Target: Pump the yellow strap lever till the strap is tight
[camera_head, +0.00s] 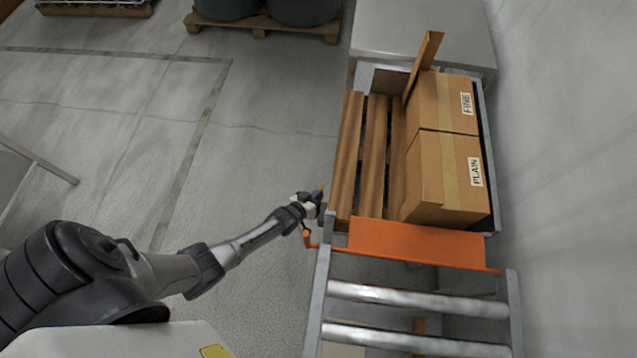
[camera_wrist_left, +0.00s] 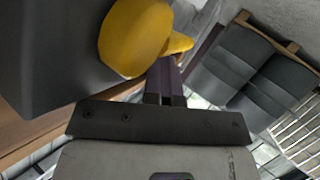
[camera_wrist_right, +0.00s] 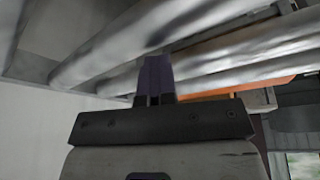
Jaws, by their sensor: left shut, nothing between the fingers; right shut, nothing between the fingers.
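The yellow strap lever (camera_wrist_left: 136,38) is large and close in the left wrist view, rounded with a narrower tip at its right. In the head view only a small yellow bit (camera_head: 322,187) shows at my left gripper (camera_head: 316,196), beside the cart's left edge. In the left wrist view the shut fingers of my left gripper (camera_wrist_left: 166,75) are just below the lever's tip; I cannot tell whether they touch it. The strap cannot be made out. My right gripper (camera_wrist_right: 155,75) is shut and empty below metal bars (camera_wrist_right: 190,40) in the right wrist view; the head view does not show it.
The cart carries two cardboard boxes (camera_head: 445,165) and brown wooden slats (camera_head: 374,155). An orange panel (camera_head: 415,243) and metal rails (camera_head: 420,300) form its near end. Dark drums (camera_head: 305,8) stand on a pallet at the back.

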